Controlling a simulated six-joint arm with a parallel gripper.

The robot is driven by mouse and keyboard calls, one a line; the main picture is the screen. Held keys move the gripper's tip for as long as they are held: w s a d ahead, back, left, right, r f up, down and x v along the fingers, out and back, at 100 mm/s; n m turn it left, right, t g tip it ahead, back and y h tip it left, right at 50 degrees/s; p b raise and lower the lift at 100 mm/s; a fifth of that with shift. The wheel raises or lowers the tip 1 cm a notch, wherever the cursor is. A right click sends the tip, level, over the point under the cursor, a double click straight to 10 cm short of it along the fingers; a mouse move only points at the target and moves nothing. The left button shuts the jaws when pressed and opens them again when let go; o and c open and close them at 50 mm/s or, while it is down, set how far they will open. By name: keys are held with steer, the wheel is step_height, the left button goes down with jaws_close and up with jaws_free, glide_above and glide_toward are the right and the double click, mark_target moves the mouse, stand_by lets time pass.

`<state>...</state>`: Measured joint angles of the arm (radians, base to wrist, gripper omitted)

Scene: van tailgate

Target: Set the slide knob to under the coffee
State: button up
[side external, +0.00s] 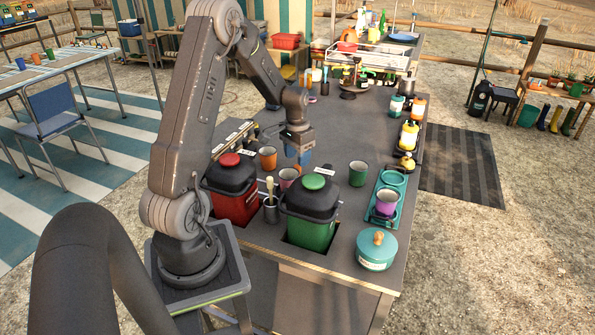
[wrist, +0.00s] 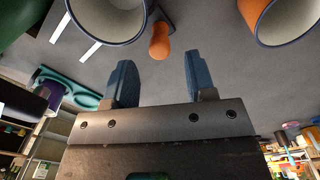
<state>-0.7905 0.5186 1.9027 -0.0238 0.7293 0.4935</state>
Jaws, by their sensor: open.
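In the wrist view, a rounded orange piece (wrist: 160,40), which looks like the slide knob, sticks out beside a mug with a pale inside (wrist: 108,12). My gripper (wrist: 152,72) is open, its two blue fingers apart, with the orange piece just beyond the tips and nothing between them. In the side view my gripper (side external: 302,158) points down over the table, behind the pink mug (side external: 289,177) and right of the orange mug (side external: 267,158). The knob cannot be made out there. No coffee marking can be read.
A red canister (side external: 232,195) and a green canister (side external: 312,222) stand in front of my gripper. A green mug (side external: 358,174) is to its right. A teal tray (side external: 376,212) holding a purple mug (side external: 387,202) and a teal pot (side external: 377,250) stand along the right edge.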

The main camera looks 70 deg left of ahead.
step_height(320, 180, down, 6)
steer(key=shift+d+r, duration=0.1)
steer(key=shift+r, duration=0.05)
steer(key=shift+c, duration=0.3)
jaws_close()
stand_by(0.4)
